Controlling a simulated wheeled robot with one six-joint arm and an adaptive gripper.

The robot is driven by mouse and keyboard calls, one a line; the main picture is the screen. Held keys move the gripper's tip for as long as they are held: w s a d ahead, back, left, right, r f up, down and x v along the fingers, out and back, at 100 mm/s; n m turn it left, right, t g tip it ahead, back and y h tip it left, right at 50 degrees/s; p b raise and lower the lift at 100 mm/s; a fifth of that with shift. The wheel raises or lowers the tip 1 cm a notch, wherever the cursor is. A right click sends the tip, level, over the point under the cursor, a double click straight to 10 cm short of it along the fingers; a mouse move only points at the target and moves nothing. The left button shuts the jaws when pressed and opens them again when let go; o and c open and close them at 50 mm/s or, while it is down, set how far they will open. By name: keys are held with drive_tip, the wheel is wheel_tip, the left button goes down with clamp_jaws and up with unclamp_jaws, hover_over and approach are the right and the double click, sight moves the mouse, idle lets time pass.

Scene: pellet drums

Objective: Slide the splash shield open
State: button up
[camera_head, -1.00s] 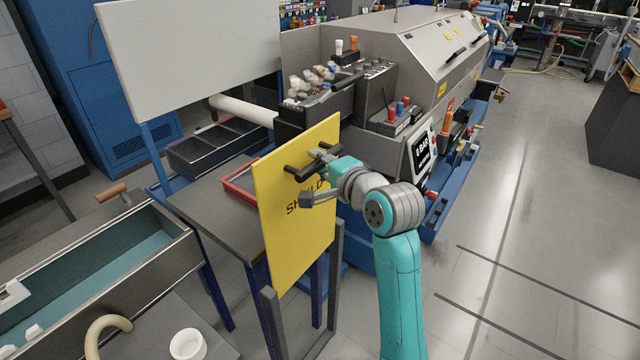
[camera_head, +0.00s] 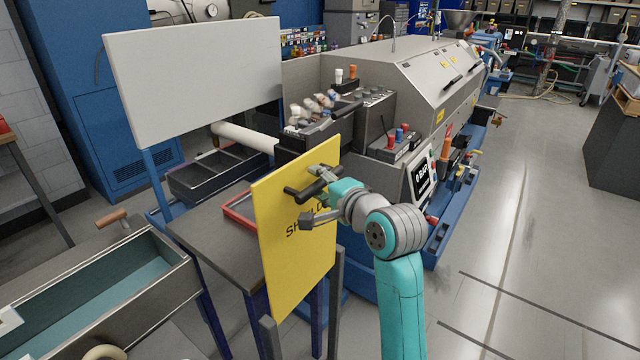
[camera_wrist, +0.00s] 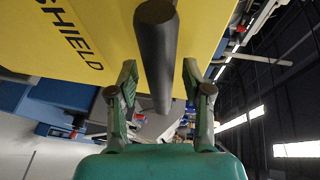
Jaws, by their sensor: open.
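The splash shield (camera_head: 296,255) is an upright yellow panel marked SHIELD, standing beside the grey machine. A black bar handle (camera_head: 306,192) sticks out from its face near the top. The shield also fills the upper left of the wrist view (camera_wrist: 85,30). My gripper (camera_head: 322,184) is at the handle, in front of the shield. In the wrist view, the two fingers of my gripper (camera_wrist: 162,85) are apart, with the dark handle (camera_wrist: 155,50) between them. A gap shows on each side of the handle. The fingertips partly overlap the handle in the head view.
A grey table (camera_head: 215,232) with a red-rimmed tray (camera_head: 238,208) stands behind the shield. The grey machine (camera_head: 400,75) is beyond it. A water trough (camera_head: 100,290) is at lower left, and a white board (camera_head: 195,80) at upper left.

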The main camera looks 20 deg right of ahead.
drive_tip(key=v, duration=1.2)
drive_tip(key=s+f+n+h, duration=0.1)
drive_tip(key=s+f, duration=0.4)
drive_tip(key=f, duration=0.3)
drive_tip(key=s+a+f+n+h, duration=0.15)
drive_tip(key=s+f, duration=0.25)
drive_tip(key=f, duration=0.4)
drive_tip(key=s+f+n+h, duration=0.1)
drive_tip(key=s+f+n, duration=0.1)
drive_tip(key=s+f, duration=0.4)
drive_tip(key=s+f+n, duration=0.3)
drive_tip(key=s+n, duration=0.2)
drive_tip(key=s, duration=0.8)
drive_tip(key=s+f+n, duration=0.3)
drive_tip(key=s+n, duration=0.2)
drive_tip(key=s, duration=0.9)
drive_tip(key=shift+a+g, duration=0.4)
drive_tip(key=shift+a, duration=0.1)
drive_tip(key=shift+s, duration=0.15)
